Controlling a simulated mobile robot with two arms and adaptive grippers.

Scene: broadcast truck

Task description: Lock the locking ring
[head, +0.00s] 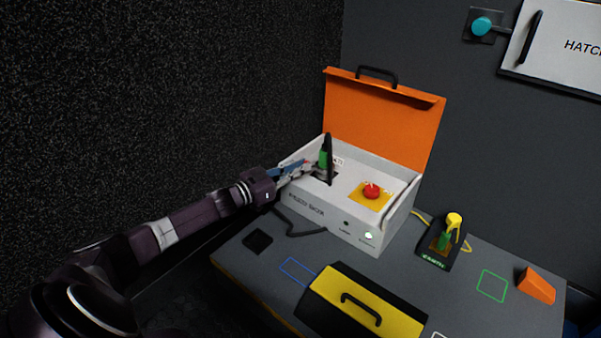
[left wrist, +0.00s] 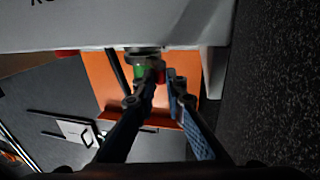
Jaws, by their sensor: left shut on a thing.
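A white open case (head: 325,210) with an orange lid (head: 380,120) stands on the table. Inside it, at the left, is a green and black fitting (head: 323,158) with an upright black part beside it. I take the dark band around the green part to be the locking ring; it shows in the left wrist view (left wrist: 143,54), with green (left wrist: 137,72) beside it. My left gripper (head: 312,170) reaches in over the case's left wall and is shut on part of this fitting; its fingers (left wrist: 164,76) partly hide what they hold. My right gripper is not in view.
A red button on a yellow plate (head: 371,191) sits right of the fitting. In front are a yellow and black toolbox (head: 365,300) and, at right, a yellow-topped connector on a black stand (head: 446,236). An orange wedge (head: 536,285) lies far right. A dark wall is close on the left.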

